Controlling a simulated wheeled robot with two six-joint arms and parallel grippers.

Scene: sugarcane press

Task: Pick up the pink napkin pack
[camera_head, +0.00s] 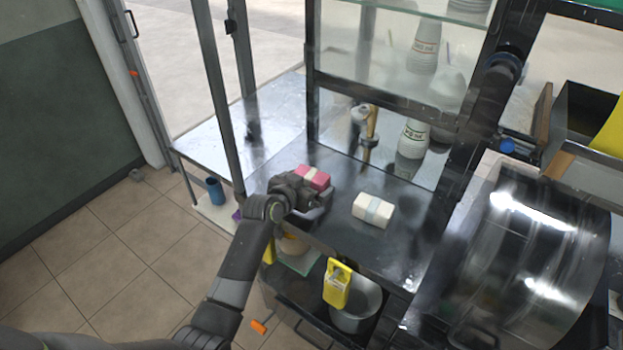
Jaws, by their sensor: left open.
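The pink napkin pack (314,177) has a pale band around it and sits on the dark metal counter (340,236). My left gripper (318,197) is open, right at the near side of the pack, and covers part of it. I cannot tell whether the fingers touch the pack or are around it. The left arm comes in from the lower left. My right gripper is not in view.
A white napkin pack (373,209) lies on the counter to the right. A metal tap (366,130) stands behind. A dark post (222,100) rises left of the arm. A yellow item (337,284) and a metal pot (357,308) are below the counter edge. A large metal drum (535,255) is at right.

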